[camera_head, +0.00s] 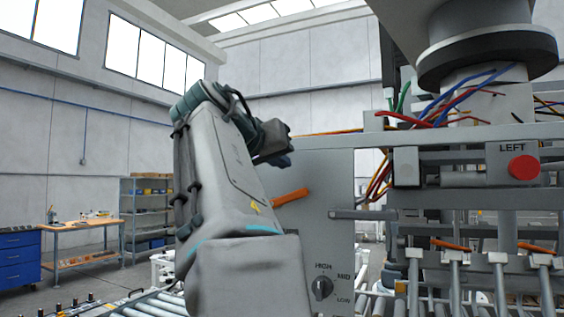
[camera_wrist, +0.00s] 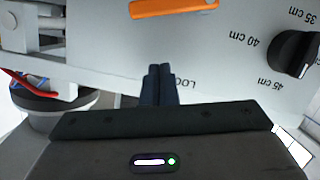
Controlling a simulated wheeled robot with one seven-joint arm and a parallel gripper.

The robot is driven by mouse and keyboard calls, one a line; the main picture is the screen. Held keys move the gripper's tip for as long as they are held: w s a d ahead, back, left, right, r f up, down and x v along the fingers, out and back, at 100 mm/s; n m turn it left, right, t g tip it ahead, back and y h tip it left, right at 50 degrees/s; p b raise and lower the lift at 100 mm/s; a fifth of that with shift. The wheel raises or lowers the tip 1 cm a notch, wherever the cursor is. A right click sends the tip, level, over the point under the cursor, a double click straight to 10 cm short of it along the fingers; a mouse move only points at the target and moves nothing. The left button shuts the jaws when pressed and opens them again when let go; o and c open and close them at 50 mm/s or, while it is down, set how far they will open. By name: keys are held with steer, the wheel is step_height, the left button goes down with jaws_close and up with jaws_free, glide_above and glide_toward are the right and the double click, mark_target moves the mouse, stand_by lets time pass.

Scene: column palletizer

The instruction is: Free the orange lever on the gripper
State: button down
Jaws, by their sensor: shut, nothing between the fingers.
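The orange lever (camera_head: 291,196) sits on the grey side panel (camera_head: 330,220) of the palletizer's gripper, just right of my arm in the head view, tilted slightly. In the wrist view the orange lever (camera_wrist: 173,8) lies at the top edge, partly cut off, with the panel around it. My gripper (camera_wrist: 159,72) is shut and empty, its dark fingertips in front of the panel below the lever and apart from it in the picture. The fingers partly cover printed lettering that begins "LOC".
A black knob (camera_wrist: 294,54) stands on the panel beside centimetre marks. A HIGH/MID/LOW selector (camera_head: 321,288) is low on the panel. A red button (camera_head: 523,167) labelled LEFT, coloured cables (camera_head: 445,105) and rollers (camera_head: 160,303) are nearby. A workbench (camera_head: 88,240) stands far left.

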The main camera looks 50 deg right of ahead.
steer(key=v, duration=0.9)
steer(key=shift+a+f+b, duration=0.2)
steer(key=shift+a+b, duration=0.1)
steer(key=w+a+f+n+t+y, duration=0.1)
steer(key=w+a+f+n+y, duration=0.15)
steer(key=f, duration=0.55)
steer(key=w+a+f+n+t+y, duration=0.1)
steer(key=w+a+f+n+y, duration=0.2)
steer(key=f, duration=0.6)
steer(key=w+a+f+n+t+y, duration=0.1)
steer(key=w+a+f+n+y, duration=0.2)
steer(key=f, duration=0.5)
steer(key=s+a+f+n+g+y, duration=0.1)
steer(key=s+a+f+y, duration=0.1)
steer(key=f, duration=0.8)
steer(key=s+a+f+n+g+y, duration=0.1)
steer(key=s+a+f, duration=0.4)
steer(key=f, duration=0.6)
steer(key=s+a+f+n+g+y, duration=0.1)
steer(key=s+a+f+y, duration=0.2)
steer(key=a+f, duration=0.3)
step_height(320, 180, down, 5)
steer(key=shift+s+r, duration=0.15)
steer(key=shift+s, duration=0.6)
